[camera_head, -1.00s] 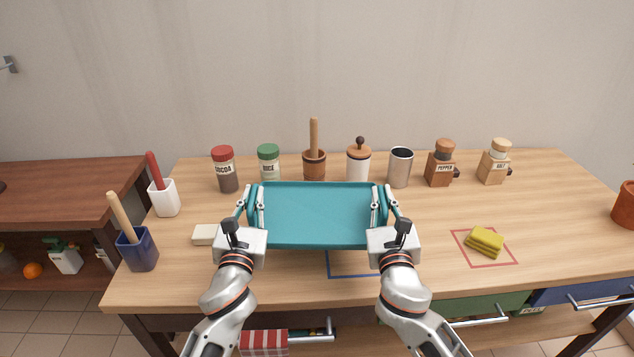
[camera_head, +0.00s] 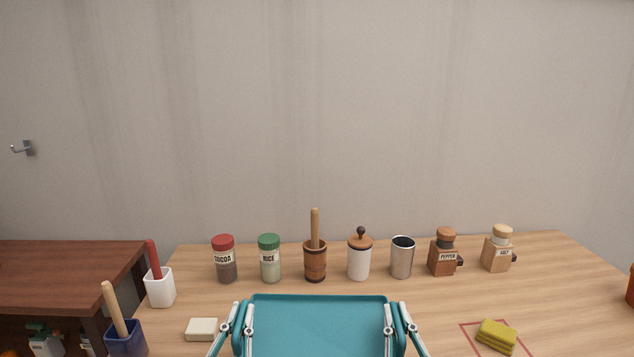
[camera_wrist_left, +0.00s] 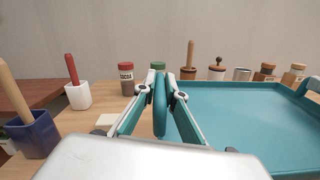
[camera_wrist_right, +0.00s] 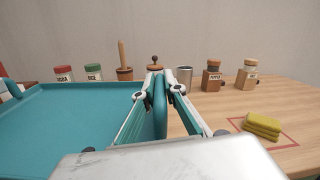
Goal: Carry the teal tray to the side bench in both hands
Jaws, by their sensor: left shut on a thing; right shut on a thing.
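The teal tray (camera_head: 320,322) is at the bottom middle of the head view, its near part cut off by the frame edge. My left gripper (camera_head: 241,318) is shut on the tray's left handle, which shows between its fingers in the left wrist view (camera_wrist_left: 160,102). My right gripper (camera_head: 398,318) is shut on the tray's right handle, also between the fingers in the right wrist view (camera_wrist_right: 160,105). The tray looks empty and about level, in front of the jars. The side bench (camera_head: 70,262) is the dark wooden top at the left.
A cocoa jar (camera_head: 224,262), rice jar (camera_head: 269,260), mortar (camera_head: 315,262), white jar (camera_head: 359,262), metal cup (camera_head: 402,258), pepper mill (camera_head: 443,256) and salt mill (camera_head: 496,252) line the back. White (camera_head: 160,288) and blue (camera_head: 127,342) holders stand left. A yellow sponge (camera_head: 497,336) lies right.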

